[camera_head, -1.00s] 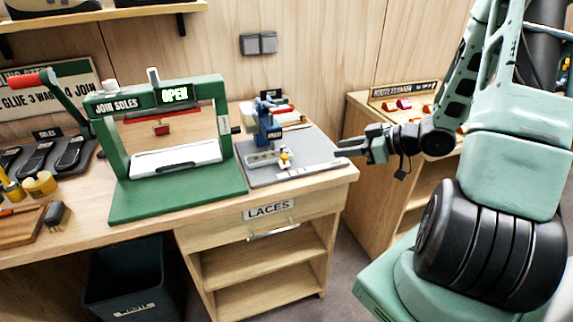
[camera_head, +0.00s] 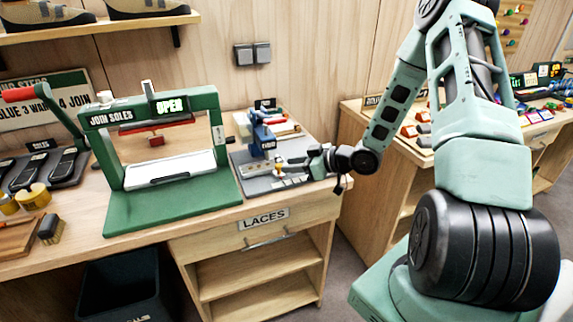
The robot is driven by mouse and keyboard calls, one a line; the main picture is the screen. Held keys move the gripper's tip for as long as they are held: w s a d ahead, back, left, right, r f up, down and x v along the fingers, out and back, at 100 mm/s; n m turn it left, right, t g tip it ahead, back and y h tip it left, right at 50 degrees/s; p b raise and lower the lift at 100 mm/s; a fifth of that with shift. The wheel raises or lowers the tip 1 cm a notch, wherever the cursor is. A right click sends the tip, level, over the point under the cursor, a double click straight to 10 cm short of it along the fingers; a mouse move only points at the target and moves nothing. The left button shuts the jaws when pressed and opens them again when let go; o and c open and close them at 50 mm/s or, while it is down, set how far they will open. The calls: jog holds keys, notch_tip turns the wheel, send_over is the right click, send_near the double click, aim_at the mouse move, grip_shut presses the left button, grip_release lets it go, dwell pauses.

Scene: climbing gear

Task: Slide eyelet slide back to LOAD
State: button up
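The blue eyelet press (camera_head: 262,138) stands on a grey base plate (camera_head: 262,187) on the bench. The pale eyelet slide (camera_head: 252,171) lies at the press's foot, running out to the right. My gripper (camera_head: 287,165) is low over the right part of the plate, its fingertips pointing left at the right end of the slide. The slide's yellow knob is mostly hidden at the fingertips. I cannot tell whether the fingers touch it or how far apart they are. No LOAD marking is readable.
The green sole-joining press (camera_head: 170,205), with an OPEN display, stands left of the eyelet press. A red-handled part (camera_head: 285,129) lies behind the eyelet press. The LACES drawer (camera_head: 265,226) is below the bench edge. Another bench (camera_head: 385,140) stands at the right.

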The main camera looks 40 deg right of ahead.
jog(key=shift+x, duration=1.3)
grip_shut()
jog(key=s+d+p, duration=0.1)
jog(key=d, duration=0.4)
jog(key=s+d+p, duration=0.1)
jog(key=s+d, duration=0.1)
jog(key=d, duration=0.3)
jog(key=s+d+p, duration=0.1)
jog(key=d, duration=0.4)
jog(key=shift+s, duration=0.15)
grip_release()
jog(key=shift+s, duration=0.1)
jog(key=b+v, duration=0.2)
jog(key=v, duration=1.5)
jog(key=shift+s+d+b, duration=0.15)
jog(key=shift+d+b, duration=0.05)
jog(key=shift+b, duration=0.2)
